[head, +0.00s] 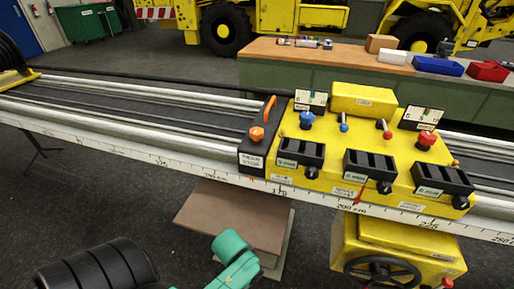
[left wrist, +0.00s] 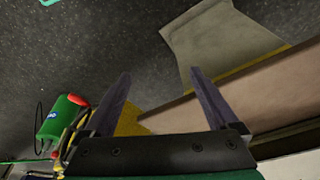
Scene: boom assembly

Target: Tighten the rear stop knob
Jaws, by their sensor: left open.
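The rear stop is a black block (head: 251,157) with a white label, sitting on the rail just left of the yellow carriage (head: 330,140). Its orange knob (head: 257,133) is on top, with an orange lever (head: 269,110) beside it. Part of my arm, black and teal, shows at the bottom of the head view, below the rail and short of the knob. My left gripper (left wrist: 161,73) shows in the left wrist view, its two dark fingers apart and nothing between them. The knob is not seen in that view. My right gripper is not in view.
The long rail (head: 130,140) with a scale crosses the head view. The carriage bears several knobs, levers and black boxes. A brown board (head: 225,215) lies below the rail. A yellow handwheel unit (head: 390,255) stands at lower right. A bench (head: 300,55) with bins is behind.

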